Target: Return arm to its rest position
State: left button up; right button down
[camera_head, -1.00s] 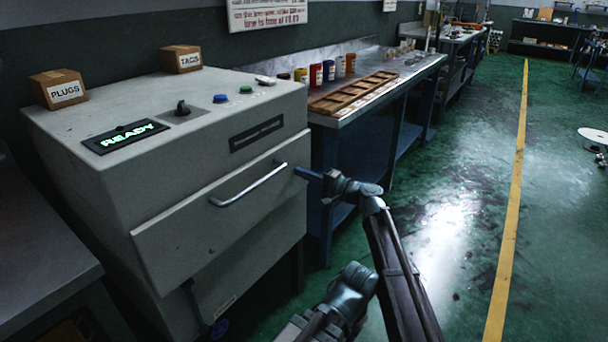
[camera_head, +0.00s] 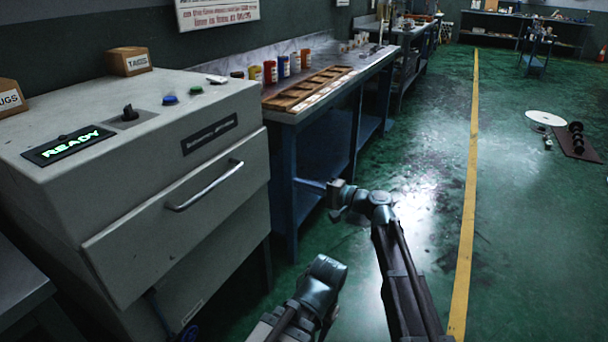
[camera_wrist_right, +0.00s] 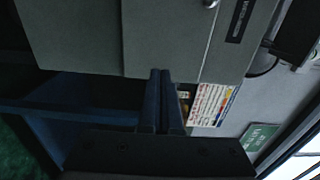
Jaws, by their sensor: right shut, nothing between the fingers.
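My right arm (camera_head: 395,260) reaches up from the bottom of the head view. Its gripper (camera_head: 299,182) points left, shut and empty, clear of the grey machine's right side and in front of the blue bench legs. In the right wrist view its two dark blue fingers (camera_wrist_right: 160,75) lie together with nothing between them. The grey machine (camera_head: 225,105) has a drawer front (camera_head: 135,245) with a metal handle (camera_head: 205,185); the gripper is apart from both. My left gripper is not in view.
A blue-legged bench (camera_head: 345,95) beside the machine carries a wooden rack (camera_head: 310,88) and several coloured jars. Green floor is open around the yellow line (camera_head: 468,200). A white disc (camera_head: 545,118) and a dark mat (camera_head: 578,145) lie at right.

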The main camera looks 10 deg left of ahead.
jog(key=s+d+f+n+g+h, duration=0.3)
jog(key=s+d+f+h, duration=0.5)
jog(key=s+d+f, duration=0.5)
jog(key=s+d+f+g+h, duration=0.1)
jog(key=s+d+f+h, duration=0.4)
jog(key=d, duration=0.4)
jog(key=s+d+f+g+h, duration=0.1)
jog(key=s+d+f+h, duration=0.3)
jog(key=s+d, duration=0.4)
jog(key=s+a+r+n+h+p, duration=0.2)
jog(key=s+a+n, duration=0.3)
jog(key=a, duration=0.5)
notch_tip(320, 180, up, 38)
jog(key=p, duration=3.7)
jog(key=shift+w+m+g+y+p, duration=0.15)
jog(key=shift+m+g+y+p, duration=0.15)
jog(key=shift+g, duration=0.1)
jog(key=shift+a+f, duration=0.1)
